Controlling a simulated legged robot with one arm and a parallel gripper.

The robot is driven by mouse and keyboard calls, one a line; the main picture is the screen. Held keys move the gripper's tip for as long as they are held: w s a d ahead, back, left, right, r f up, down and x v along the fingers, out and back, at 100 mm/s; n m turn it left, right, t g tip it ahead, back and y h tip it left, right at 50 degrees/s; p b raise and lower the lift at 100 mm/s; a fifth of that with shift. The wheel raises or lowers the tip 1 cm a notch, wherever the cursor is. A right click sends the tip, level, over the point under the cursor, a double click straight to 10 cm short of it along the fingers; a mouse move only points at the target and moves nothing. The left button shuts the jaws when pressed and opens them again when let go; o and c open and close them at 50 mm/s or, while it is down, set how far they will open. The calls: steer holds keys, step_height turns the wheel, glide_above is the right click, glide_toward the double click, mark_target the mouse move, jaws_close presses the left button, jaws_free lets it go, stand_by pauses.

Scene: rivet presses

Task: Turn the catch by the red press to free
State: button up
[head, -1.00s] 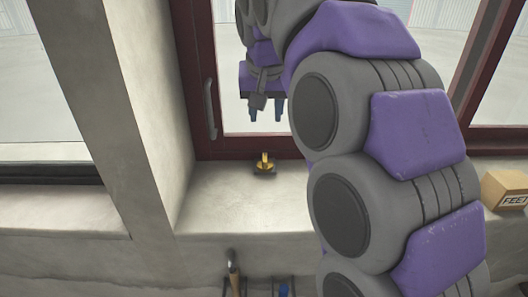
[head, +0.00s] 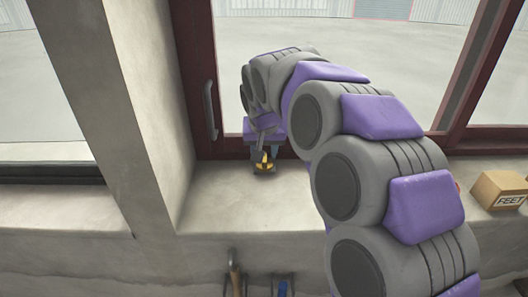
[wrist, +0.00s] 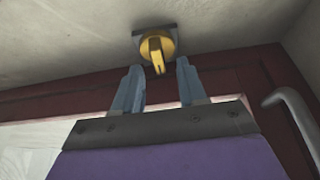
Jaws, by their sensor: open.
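The catch (head: 264,166) is a yellow turn-knob on a dark square plate, on the pale sill in front of the dark red window frame. In the wrist view the yellow knob (wrist: 156,46) has its grip bar pointing towards my gripper. My gripper (wrist: 159,76) is open, with its two blue-grey fingers apart and the knob just beyond and between their tips. I see no contact. In the head view my gripper (head: 264,153) is right at the catch and partly covers it. No red press can be made out.
A window handle (head: 210,110) stands on the frame left of the catch. A concrete pillar (head: 140,110) rises further left. A cardboard box marked FEET (head: 497,191) sits on the sill at the right. Tools hang below the sill, including one with a wooden handle (head: 235,278).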

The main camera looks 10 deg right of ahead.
steer(key=shift+x, duration=1.35)
steer(key=shift+d, duration=0.1)
jaws_close()
